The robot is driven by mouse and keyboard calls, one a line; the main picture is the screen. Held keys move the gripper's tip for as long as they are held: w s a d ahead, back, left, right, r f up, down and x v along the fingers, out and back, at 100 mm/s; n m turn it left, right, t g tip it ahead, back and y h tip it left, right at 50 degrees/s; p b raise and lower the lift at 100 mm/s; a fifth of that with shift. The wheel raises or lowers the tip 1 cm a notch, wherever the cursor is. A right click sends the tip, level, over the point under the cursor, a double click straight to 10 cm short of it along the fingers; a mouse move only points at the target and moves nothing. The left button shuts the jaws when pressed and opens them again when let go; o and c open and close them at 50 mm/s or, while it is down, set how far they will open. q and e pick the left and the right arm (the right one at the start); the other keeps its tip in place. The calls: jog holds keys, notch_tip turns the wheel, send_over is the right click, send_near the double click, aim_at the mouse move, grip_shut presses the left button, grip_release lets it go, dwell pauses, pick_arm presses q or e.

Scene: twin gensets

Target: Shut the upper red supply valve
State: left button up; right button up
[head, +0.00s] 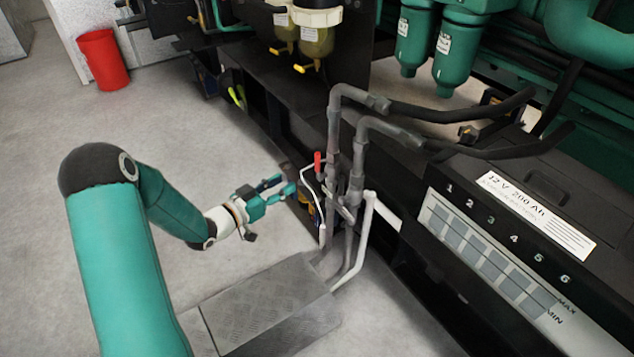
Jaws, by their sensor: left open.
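A small red valve handle (318,162) stands upright beside the grey vertical pipes (357,165), near the middle of the head view. It is the only red handle I can make out on these pipes. My left gripper (286,184) is open and empty, its fingers pointing right toward the pipes. It appears slightly left of and below the red handle in the picture, apart from it. The valve body under the handle is small and partly lost among the pipes. My right gripper is not in view.
A tread-plate box (265,305) lies on the floor below the pipes. A black battery (500,215) stands to the right, with black hoses (465,112) above it. Green engine parts fill the upper right. A red bin (103,60) stands far left. The floor at left is clear.

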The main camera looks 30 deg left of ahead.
aim_at(316, 157)
pick_arm(q)
jog(key=shift+m+t, duration=0.4)
jog(key=shift+m, duration=0.3)
jog(key=w+b, duration=0.2)
jog(key=w, duration=0.3)
jog(key=w+b, duration=0.2)
jog(key=w, duration=0.3)
jog(key=w+d+b, duration=0.1)
jog(key=w+b, duration=0.1)
jog(key=w, duration=0.3)
jog(key=shift+f, duration=0.1)
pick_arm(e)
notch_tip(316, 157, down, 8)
pick_arm(q)
jog(key=shift+d, duration=0.1)
grip_shut()
